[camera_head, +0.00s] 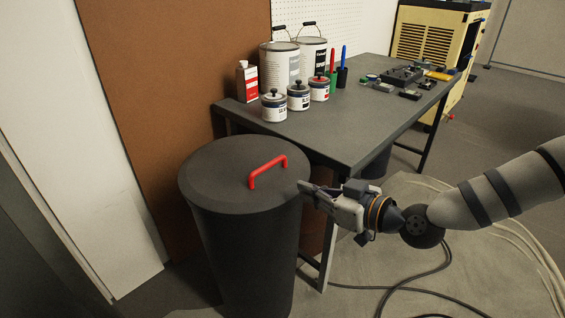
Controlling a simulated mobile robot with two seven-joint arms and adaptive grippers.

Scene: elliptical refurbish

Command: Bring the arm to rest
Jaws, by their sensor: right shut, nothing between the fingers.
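My right arm comes in from the right edge, with its gripper (303,190) pointing left. The gripper is shut and empty. Its fingertips are beside the right rim of a dark round bin (248,235), close to the lid; I cannot tell whether they touch it. The bin's lid (215,172) lies on top, with a red handle (268,172) to the left of the fingertips. My left gripper is not in view.
A dark table (345,130) stands behind the gripper, holding paint cans (280,66), small jars (274,106), a red-and-white tin (247,82) and several small parts (402,76). A yellow machine (432,40) stands at the back right. Black cables (405,287) lie on the floor.

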